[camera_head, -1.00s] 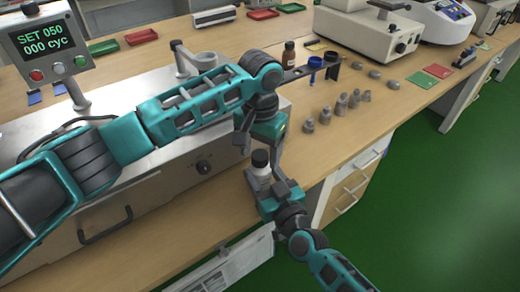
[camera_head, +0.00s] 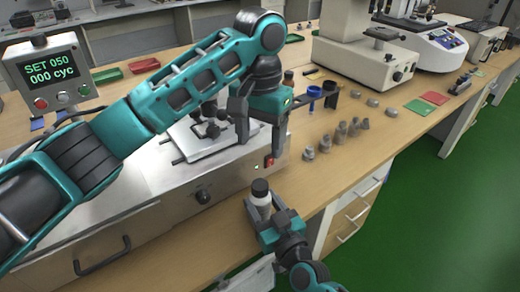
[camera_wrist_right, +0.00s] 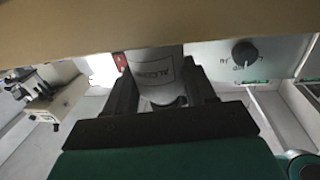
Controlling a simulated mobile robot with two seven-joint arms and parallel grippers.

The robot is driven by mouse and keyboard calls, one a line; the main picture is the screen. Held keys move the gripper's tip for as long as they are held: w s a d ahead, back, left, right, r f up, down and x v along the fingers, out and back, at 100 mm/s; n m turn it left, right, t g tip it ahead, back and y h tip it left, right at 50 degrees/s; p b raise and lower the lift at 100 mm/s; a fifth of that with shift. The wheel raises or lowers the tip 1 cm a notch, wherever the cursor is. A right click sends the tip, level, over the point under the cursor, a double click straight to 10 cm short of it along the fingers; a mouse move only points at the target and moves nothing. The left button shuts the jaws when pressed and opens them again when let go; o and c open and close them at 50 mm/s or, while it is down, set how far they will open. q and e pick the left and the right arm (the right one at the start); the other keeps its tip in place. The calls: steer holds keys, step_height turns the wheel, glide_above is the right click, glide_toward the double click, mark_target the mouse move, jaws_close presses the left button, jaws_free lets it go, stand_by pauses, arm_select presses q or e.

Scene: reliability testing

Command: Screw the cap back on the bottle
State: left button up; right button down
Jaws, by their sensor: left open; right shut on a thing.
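The bottle (camera_head: 262,205) is white and stands upright in the head view, held in front of the bench edge. A black cap (camera_head: 260,187) sits on its top; I cannot tell how tightly it is seated. My right gripper (camera_head: 265,214) is shut around the bottle's body from below right.
A metal test machine (camera_head: 170,200) with a knob stands behind and left of the bottle. A display (camera_head: 48,72) reads "SET 050 000 cyc". Green floor lies at right.

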steer(key=shift+c, duration=1.4)
jaws_free()
steer(key=p+v, duration=0.1)
steer(key=v, duration=1.2)
steer(key=shift+s, duration=0.1)
